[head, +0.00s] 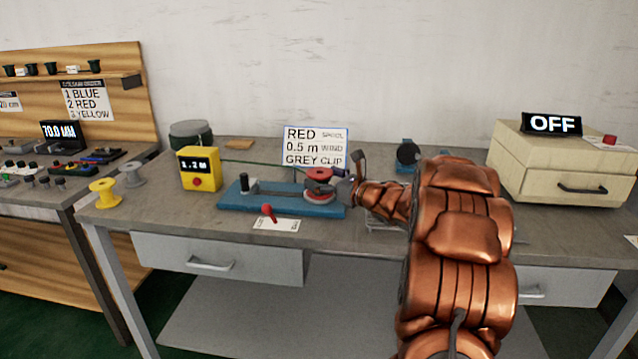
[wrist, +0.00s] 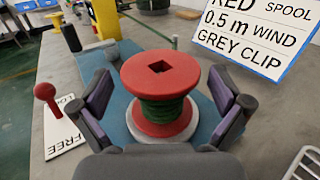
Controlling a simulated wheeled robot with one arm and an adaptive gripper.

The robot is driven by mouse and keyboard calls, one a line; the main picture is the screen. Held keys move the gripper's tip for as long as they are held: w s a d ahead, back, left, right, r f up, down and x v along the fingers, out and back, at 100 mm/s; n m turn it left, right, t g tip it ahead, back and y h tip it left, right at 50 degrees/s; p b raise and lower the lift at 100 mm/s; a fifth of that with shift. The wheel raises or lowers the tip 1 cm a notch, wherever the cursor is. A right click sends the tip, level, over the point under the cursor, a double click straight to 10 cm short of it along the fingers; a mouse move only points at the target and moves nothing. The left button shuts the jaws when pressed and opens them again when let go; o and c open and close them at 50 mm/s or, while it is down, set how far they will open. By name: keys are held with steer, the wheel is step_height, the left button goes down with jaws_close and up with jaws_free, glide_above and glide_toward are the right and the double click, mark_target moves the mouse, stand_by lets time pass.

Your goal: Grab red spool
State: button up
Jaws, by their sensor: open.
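The red spool (wrist: 160,85) stands upright, with a square hole in its top flange and dark green wire wound on its core. It sits on a pale round disc (wrist: 190,128) on the blue winder base (head: 235,200). In the head view the red spool (head: 319,174) is at the right end of that base, partly behind my gripper. My gripper (wrist: 160,98) is open, with one finger on each side of the spool. I cannot tell whether either finger touches it.
A red-knobbed lever (head: 268,211) with a FREE label stands in front of the base. A yellow meter (head: 199,169) reads 1.2 M. A sign (head: 314,147) says RED spool, 0.5 m wind, GREY clip. Yellow (head: 103,191) and grey (head: 132,174) spools stand left. A beige box (head: 560,165) stands right.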

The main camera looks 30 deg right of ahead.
steer(key=shift+w+a, duration=0.1)
steer(key=shift+w, duration=0.4)
steer(key=c, duration=1.2)
